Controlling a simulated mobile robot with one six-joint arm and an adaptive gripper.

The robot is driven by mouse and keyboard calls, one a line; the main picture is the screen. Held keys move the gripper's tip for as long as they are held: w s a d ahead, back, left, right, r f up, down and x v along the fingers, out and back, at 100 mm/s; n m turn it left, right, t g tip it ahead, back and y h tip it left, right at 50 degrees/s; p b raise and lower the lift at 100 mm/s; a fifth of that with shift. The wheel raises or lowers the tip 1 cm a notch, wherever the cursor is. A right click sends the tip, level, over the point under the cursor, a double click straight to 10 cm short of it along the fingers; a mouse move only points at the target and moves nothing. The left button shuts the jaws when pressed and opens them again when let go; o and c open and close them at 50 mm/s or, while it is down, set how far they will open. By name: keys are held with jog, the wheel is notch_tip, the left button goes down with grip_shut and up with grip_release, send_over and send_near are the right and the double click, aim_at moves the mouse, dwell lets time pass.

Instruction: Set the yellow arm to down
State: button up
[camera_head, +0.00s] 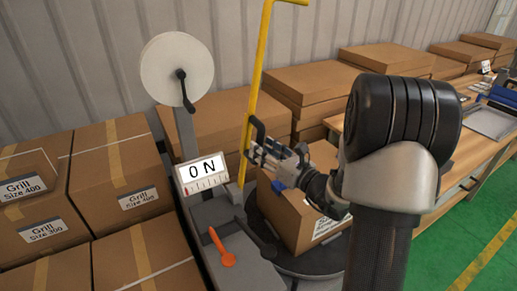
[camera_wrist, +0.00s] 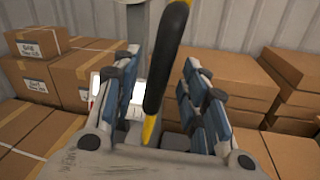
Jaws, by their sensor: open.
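The yellow arm (camera_head: 259,72) stands nearly upright beside the machine, with its top end bent to the right. In the wrist view its black section (camera_wrist: 168,60) runs between my fingers, with yellow (camera_wrist: 149,130) below it. My gripper (camera_head: 254,142) is open at the lower part of the arm. In the wrist view my gripper (camera_wrist: 161,62) has one finger on each side of the black section, with gaps visible. Whether a finger touches it is unclear.
The machine has an "ON" display (camera_head: 202,170), an orange lever (camera_head: 221,247) and a white disc (camera_head: 177,69) with a black crank. A box (camera_head: 305,215) stands on a dark round turntable (camera_head: 317,262). Stacked cartons (camera_head: 120,170) crowd the left and back. Green floor (camera_head: 470,225) is open at right.

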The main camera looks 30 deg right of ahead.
jog(key=shift+x, duration=1.5)
grip_shut()
